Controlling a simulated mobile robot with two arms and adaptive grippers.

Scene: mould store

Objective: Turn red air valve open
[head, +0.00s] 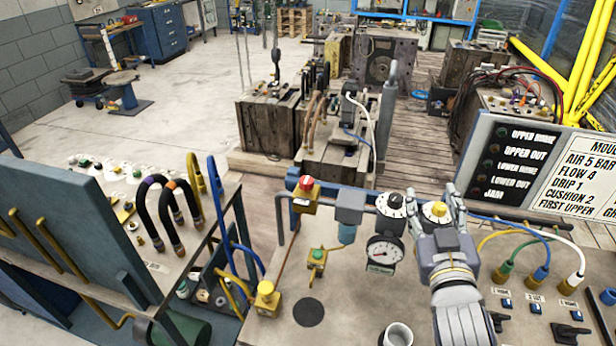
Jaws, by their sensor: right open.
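A red round knob (306,182) sits on top of a yellow block at the back left of the bench panel. It is the only red valve-like part I make out; its handle position is too small to read. My right gripper (437,198) is open, well to the right of the red knob. Its fingers are around or just above a yellow knob (437,210) on a white dial; I cannot tell whether they touch it. My left gripper is not in view.
A pressure gauge (384,252), a black-and-white dial (390,204) and a grey block (350,206) stand between the red knob and my right gripper. A white cup (397,336) is at the front. Coloured hoses (541,273) and a sign board (545,165) are at the right.

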